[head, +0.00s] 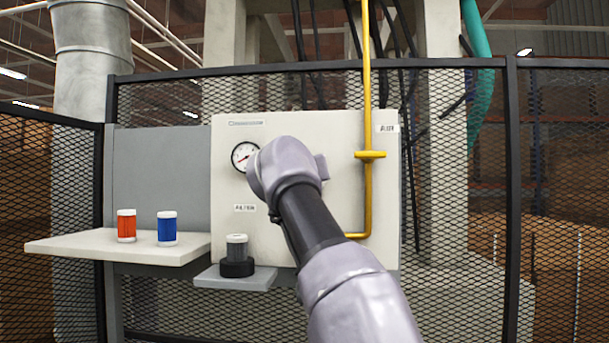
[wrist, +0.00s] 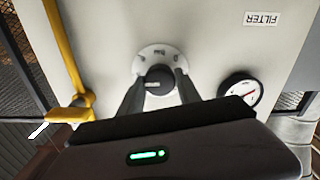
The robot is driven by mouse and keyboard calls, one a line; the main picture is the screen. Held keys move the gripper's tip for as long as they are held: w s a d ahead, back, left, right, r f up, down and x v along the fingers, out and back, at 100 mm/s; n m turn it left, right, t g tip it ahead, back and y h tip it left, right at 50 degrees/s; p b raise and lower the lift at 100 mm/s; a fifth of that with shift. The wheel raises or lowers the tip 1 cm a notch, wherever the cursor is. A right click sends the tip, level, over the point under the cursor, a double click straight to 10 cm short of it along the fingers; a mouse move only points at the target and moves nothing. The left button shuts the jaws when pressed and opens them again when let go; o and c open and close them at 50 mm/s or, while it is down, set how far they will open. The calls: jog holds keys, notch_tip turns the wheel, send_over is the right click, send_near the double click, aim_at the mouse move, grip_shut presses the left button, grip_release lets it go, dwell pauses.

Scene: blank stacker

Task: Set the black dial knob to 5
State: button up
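The black dial knob (wrist: 158,74) sits on a round white dial plate (wrist: 157,52) on the panel, in the wrist view. The plate has small dark marks, too small to read surely. A short pale mark shows on the knob's face. My gripper (wrist: 160,80) has one finger on each side of the knob, with the tips close to its sides. I cannot tell whether they press on it. In the head view my arm hides the knob, and the fingers are hidden behind my wrist.
The cream panel (head: 340,135) carries a round gauge (head: 244,156) and a yellow pipe (head: 367,200) with a handle. A red canister (head: 126,226) and a blue canister (head: 167,229) stand on the left shelf (head: 75,246). A grey canister (head: 237,247) stands in a black holder (head: 237,268) below.

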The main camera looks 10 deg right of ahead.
jog(key=o, duration=0.3)
jog(key=shift+o, duration=0.2)
jog(key=shift+s, duration=0.1)
jog(key=b+v, duration=0.5)
jog(key=v, duration=1.2)
jog(key=shift+b, duration=0.4)
jog(key=shift+s, duration=0.1)
